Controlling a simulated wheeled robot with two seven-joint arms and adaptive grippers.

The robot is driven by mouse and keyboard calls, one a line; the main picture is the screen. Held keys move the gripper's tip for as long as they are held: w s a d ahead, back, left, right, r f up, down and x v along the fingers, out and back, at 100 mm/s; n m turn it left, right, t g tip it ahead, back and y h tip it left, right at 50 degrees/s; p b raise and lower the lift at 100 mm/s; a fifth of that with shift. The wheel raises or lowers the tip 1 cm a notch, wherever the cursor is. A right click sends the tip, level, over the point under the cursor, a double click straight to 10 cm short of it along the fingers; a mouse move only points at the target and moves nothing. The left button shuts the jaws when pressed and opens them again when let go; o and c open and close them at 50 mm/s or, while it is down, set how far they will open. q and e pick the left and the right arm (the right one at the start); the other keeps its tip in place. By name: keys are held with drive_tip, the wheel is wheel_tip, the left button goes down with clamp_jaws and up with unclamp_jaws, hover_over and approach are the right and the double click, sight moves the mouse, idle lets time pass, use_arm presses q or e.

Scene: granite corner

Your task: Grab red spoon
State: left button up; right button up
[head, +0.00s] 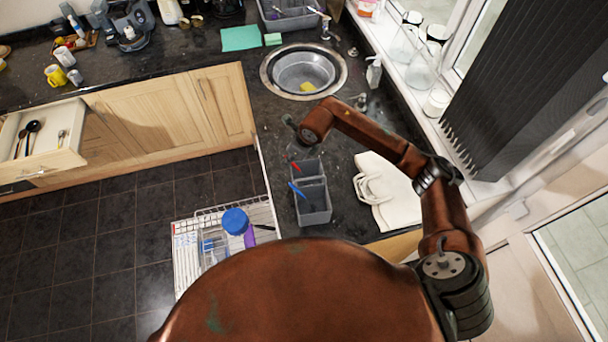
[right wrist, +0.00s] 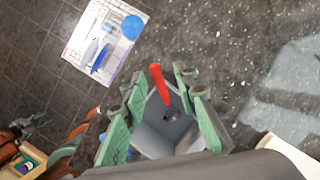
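The red spoon (head: 296,167) stands tilted in a grey caddy (head: 318,217) on the dark counter, its red handle sticking up out of a compartment. In the right wrist view the red spoon (right wrist: 159,84) shows between my right gripper's (right wrist: 155,90) green fingers, which are spread apart on either side. The grey caddy (right wrist: 150,142) lies beyond the fingers. In the head view my right gripper (head: 291,123) is small and partly hidden by my wrist, just above the caddy's far end. I cannot tell whether a finger touches the handle. My left gripper is out of view.
A blue utensil (head: 297,190) stands in the same caddy. A white rack (head: 187,262) with a blue-lidded container (head: 235,221) is left of it. A white bag-like item (head: 388,205) lies to the right. The sink (head: 304,72) is behind; an open drawer (head: 50,158) is at left.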

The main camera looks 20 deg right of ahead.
drive_tip(key=shift+a+x, duration=0.15)
drive_tip(key=shift+x, duration=0.55)
drive_tip(key=shift+a+x, duration=0.15)
drive_tip(key=shift+x, duration=0.6)
drive_tip(key=shift+d+r, duration=0.1)
drive_tip(key=shift+c, duration=0.3)
clamp_jaws()
